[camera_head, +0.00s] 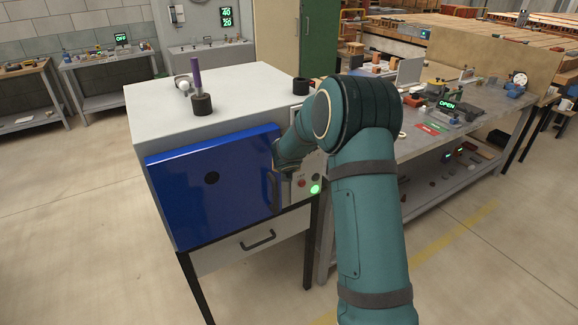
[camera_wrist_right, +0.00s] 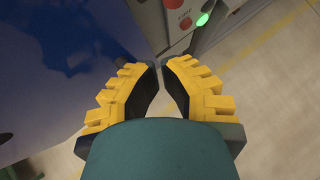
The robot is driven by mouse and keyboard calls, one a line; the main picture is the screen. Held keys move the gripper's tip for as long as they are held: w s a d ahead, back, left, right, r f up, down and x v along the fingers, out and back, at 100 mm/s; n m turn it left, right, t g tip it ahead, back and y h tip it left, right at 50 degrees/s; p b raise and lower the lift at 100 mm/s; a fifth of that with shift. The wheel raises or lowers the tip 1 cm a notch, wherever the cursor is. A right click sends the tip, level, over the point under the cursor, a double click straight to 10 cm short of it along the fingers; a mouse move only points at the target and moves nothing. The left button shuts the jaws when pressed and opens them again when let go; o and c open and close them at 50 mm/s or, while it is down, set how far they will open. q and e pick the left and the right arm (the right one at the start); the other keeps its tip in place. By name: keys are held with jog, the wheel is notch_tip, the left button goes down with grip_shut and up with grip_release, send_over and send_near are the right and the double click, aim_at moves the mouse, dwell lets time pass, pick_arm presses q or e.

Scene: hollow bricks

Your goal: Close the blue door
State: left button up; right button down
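The blue door (camera_head: 215,185) is on the front of a grey cabinet (camera_head: 160,112), with a dark round spot near its middle and an upright handle (camera_head: 275,192) at its right edge. It looks nearly flush; I cannot tell if a small gap is left. My right arm reaches to the door's right edge, and its own links partly hide the hand there. In the wrist view the yellow-padded fingers of my right gripper (camera_wrist_right: 161,68) have their tips close together, beside the dark blue door surface (camera_wrist_right: 60,50). Whether they hold anything is unclear. My left gripper is not in view.
A panel with a red button (camera_head: 301,183) and a lit green button (camera_head: 315,189) sits right of the door. A drawer (camera_head: 235,244) with a handle is below. A purple rod in a black holder (camera_head: 201,104) stands on top. A cluttered workbench (camera_head: 440,140) stands at the right.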

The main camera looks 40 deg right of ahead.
jog(key=s+a+r+p, duration=0.1)
jog(key=s+r, duration=0.5)
jog(key=shift+s+r, duration=0.2)
jog(key=shift+r, duration=0.1)
jog(key=s+a+f+m+g+y+b, duration=0.1)
jog(key=s+a+f+m+y+b, duration=0.2)
jog(key=a+f, duration=0.5)
jog(key=s+a+f+m+g+y+b, duration=0.1)
jog(key=a+f+m+y, duration=0.1)
jog(key=a+f+m, duration=0.55)
jog(key=s+a+f+m+g+y+b, duration=0.1)
jog(key=s+a+f+m+y+b, duration=0.15)
jog(key=a+f, duration=0.7)
jog(key=s+a+f+m+g+y+b, duration=0.1)
jog(key=s+a+f+m+y+b, duration=0.1)
jog(key=s+a+f+m, duration=0.9)
jog(key=a+f+m+b, duration=0.1)
jog(key=a+m, duration=0.2)
jog(key=m, duration=0.2)
jog(key=shift+s+f+m+g+b, duration=0.2)
jog(key=shift+s+m+g+b, duration=0.15)
jog(key=shift+m+g, duration=0.05)
